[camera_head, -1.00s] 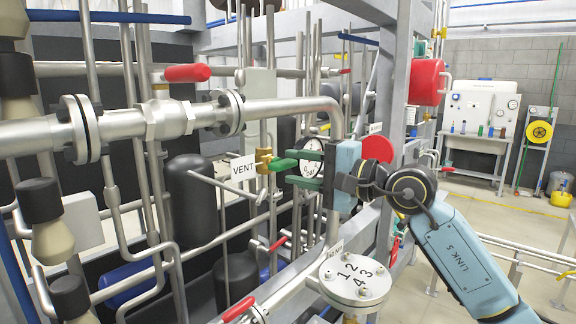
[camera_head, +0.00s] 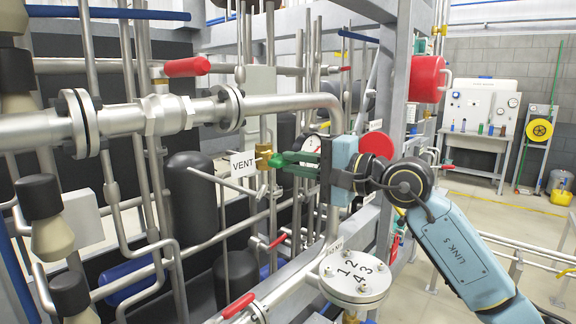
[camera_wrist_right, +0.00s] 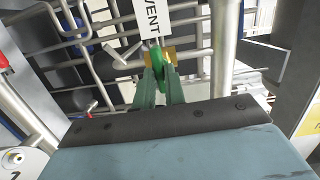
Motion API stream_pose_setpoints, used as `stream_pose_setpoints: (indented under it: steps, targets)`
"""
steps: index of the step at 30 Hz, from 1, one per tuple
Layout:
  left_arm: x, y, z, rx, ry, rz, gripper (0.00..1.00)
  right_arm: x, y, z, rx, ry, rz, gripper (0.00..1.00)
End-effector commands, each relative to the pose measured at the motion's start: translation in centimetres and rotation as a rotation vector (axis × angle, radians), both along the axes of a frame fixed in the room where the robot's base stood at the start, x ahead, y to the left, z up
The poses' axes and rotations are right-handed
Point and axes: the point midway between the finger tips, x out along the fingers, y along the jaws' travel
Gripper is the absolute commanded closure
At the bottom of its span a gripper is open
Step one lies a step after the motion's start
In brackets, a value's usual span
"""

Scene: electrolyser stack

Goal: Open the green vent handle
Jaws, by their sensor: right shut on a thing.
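The green vent handle (camera_head: 275,161) sits on a brass valve (camera_head: 264,157) beside the white VENT tag (camera_head: 243,164). My right gripper (camera_head: 287,161) reaches it from the right, with its two green fingers shut on the handle. In the right wrist view the handle (camera_wrist_right: 158,60) lies between the fingertips (camera_wrist_right: 161,74), with the brass valve body (camera_wrist_right: 168,54) behind it and the VENT tag (camera_wrist_right: 151,18) above. The fingers hide part of the handle. My left gripper is not in view.
A large steel pipe (camera_head: 290,103) passes above the valve and bends down close to my right gripper. A numbered flange (camera_head: 355,278) stands below it. A red round disc (camera_head: 377,145) is just behind my wrist. Red-handled valves (camera_head: 187,67) are nearby.

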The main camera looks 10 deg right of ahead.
Motion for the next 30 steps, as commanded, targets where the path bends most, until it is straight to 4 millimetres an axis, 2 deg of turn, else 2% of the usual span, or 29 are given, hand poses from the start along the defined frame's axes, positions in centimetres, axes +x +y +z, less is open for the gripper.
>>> stream_pose_setpoints:
  steps: [1, 15, 30]
  targets:
    - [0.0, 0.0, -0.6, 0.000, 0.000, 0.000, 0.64, 0.0, 0.0, -0.2, -0.019, -0.018, -0.001, 1.00]
    - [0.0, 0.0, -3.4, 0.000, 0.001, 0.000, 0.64, 0.0, 0.0, -0.1, -0.235, -0.185, -0.001, 1.00]
    - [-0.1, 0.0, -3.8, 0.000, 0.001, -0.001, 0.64, 0.0, 0.0, 0.1, -0.292, -0.228, 0.000, 1.00]
